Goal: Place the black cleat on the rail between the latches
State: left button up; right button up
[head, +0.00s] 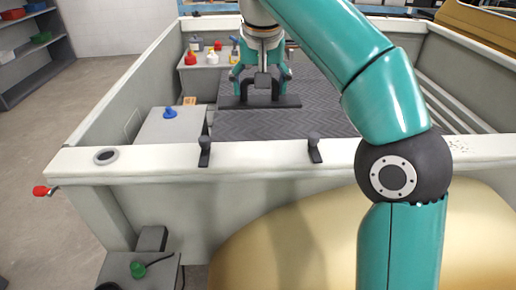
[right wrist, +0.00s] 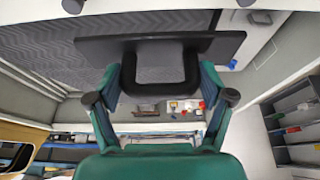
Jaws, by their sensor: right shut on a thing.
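The black cleat (head: 232,102) is a flat bar with a loop handle. My right gripper (head: 262,84) is shut on the handle and holds the cleat beyond the rail, over the dark ribbed floor. In the right wrist view the cleat (right wrist: 220,43) lies across the top, its loop between the fingers of my right gripper (right wrist: 160,80). The pale rail (head: 262,155) runs across the front of the shell. The left latch (head: 204,152) and the right latch (head: 314,149) stand on it, with bare rail between them. My left gripper is out of view.
A white shelf (head: 205,66) with bottles stands at the far left inside the shell. A pale box (head: 165,130) with a blue knob (head: 169,112) is at the near left inside. A round dark-rimmed fitting (head: 106,156) sits on the rail's left end.

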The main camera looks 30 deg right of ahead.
notch_tip(320, 180, down, 8)
jog(key=shift+f+b, duration=0.1)
jog(key=shift+b, duration=1.1)
jog(key=shift+f+b, duration=0.55)
jog(key=shift+f, duration=1.8)
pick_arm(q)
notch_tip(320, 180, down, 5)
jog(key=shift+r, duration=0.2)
pick_arm(e)
jog(key=o, duration=1.3)
jog(key=shift+c, duration=0.2)
jog(key=shift+r, duration=0.1)
